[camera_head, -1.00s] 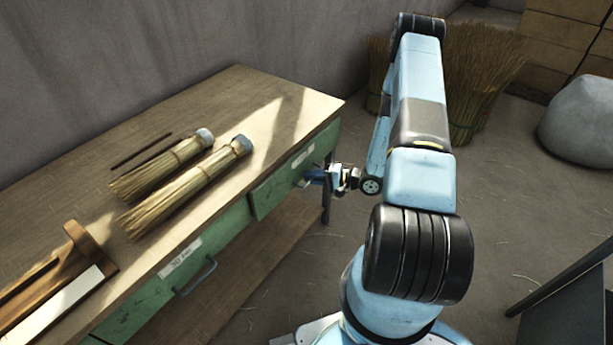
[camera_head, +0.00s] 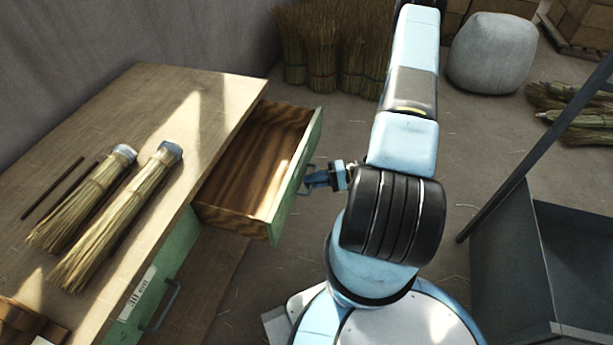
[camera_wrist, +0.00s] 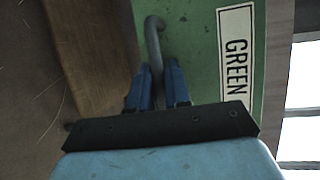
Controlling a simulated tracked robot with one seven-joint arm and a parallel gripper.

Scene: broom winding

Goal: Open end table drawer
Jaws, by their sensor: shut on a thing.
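The end drawer (camera_head: 250,165) of the wooden table (camera_head: 140,95) is pulled well out. Its bare wooden inside shows and looks empty. Its green front (camera_head: 297,175) faces my arm. My gripper (camera_head: 312,178) is at the outer side of that front, at the handle. In the wrist view, my gripper's two blue fingers (camera_wrist: 158,88) are shut on the grey bar handle (camera_wrist: 153,38), beside a label reading GREEN (camera_wrist: 236,58). The fingertips partly hide the handle.
Two straw bundles (camera_head: 120,215) and dark sticks (camera_head: 52,188) lie on the tabletop. A second, closed drawer with a handle (camera_head: 160,308) is nearer. A dark metal bin (camera_head: 500,270) stands at right. Straw sheaves (camera_head: 330,50) and a grey sack (camera_head: 492,52) are behind.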

